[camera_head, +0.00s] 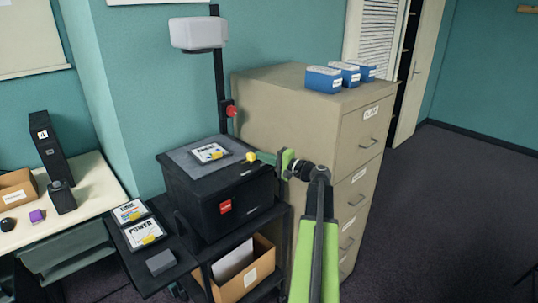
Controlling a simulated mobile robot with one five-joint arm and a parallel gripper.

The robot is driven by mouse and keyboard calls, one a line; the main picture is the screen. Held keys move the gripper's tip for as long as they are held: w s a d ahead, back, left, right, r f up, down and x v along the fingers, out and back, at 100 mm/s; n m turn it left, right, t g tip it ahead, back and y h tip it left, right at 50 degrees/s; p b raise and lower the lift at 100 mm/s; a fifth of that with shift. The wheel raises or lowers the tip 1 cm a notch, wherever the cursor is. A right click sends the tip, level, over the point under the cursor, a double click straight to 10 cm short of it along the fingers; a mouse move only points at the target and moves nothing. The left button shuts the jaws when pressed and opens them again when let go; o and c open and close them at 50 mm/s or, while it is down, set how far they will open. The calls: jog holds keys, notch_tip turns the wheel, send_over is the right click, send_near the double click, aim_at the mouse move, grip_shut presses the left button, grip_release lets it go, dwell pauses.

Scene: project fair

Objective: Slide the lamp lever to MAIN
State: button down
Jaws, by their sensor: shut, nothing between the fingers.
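The black overhead projector (205,201) stands on a dark cart, with a grey top and a red label on its front. A small yellow knob (251,157) shows at the right edge of its top; it looks like the lamp lever, but I cannot be sure. No MAIN mark is readable. My gripper (264,158) is shut and empty, pointing left at the projector's top right edge. Its tip is at or just beside the yellow knob; I cannot tell if they touch. A labelled slide (210,152) with a yellow tab lies on the projector's top.
The projector's post (219,85) carries a red knob (231,110) and a white head (198,33). A beige filing cabinet (290,98) stands close behind my gripper. A side shelf holds labelled slides (143,233) and a grey block (161,262). Floor at right is clear.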

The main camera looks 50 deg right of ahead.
aim_at(253, 158)
jog(key=a, duration=0.4)
jog(key=shift+w+a, duration=0.1)
jog(key=shift+w+d, duration=0.1)
jog(key=shift+d, duration=0.4)
jog(key=d, duration=0.3)
jog(key=shift+d, duration=0.35)
jog(key=s+d, duration=0.3)
jog(key=s, duration=1.7)
jog(key=shift+s, duration=0.15)
